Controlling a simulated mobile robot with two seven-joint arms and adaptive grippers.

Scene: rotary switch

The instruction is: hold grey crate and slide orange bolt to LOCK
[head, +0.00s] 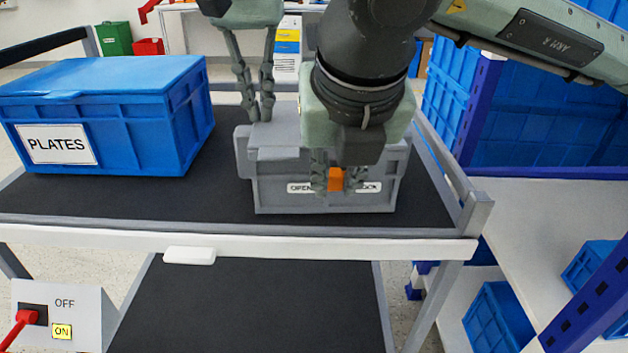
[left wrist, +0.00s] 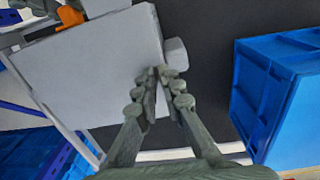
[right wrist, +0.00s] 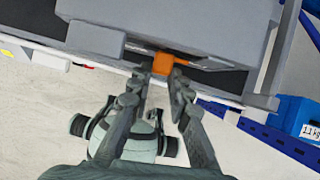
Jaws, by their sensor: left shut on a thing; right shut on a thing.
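The grey crate (head: 280,202) stands on the cart's dark top, with an OPEN label (head: 299,188) at left and a partly hidden LOCK label (head: 371,188) at right on its front. The orange bolt (head: 336,180) is between the labels; it also shows in the right wrist view (right wrist: 163,63). My right gripper (head: 335,187) is shut on the bolt, with a finger on each side. My left gripper (head: 261,113) reaches down to the crate's left side and is shut on its edge. The left wrist view shows its fingertips (left wrist: 164,76) against the crate (left wrist: 90,70).
A blue lidded box marked PLATES (head: 110,115) stands on the cart to the left. A rack with blue crates (head: 540,120) is close at right. A switch box (head: 75,305) with a red lever is at lower left. Dark cart top between box and crate is clear.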

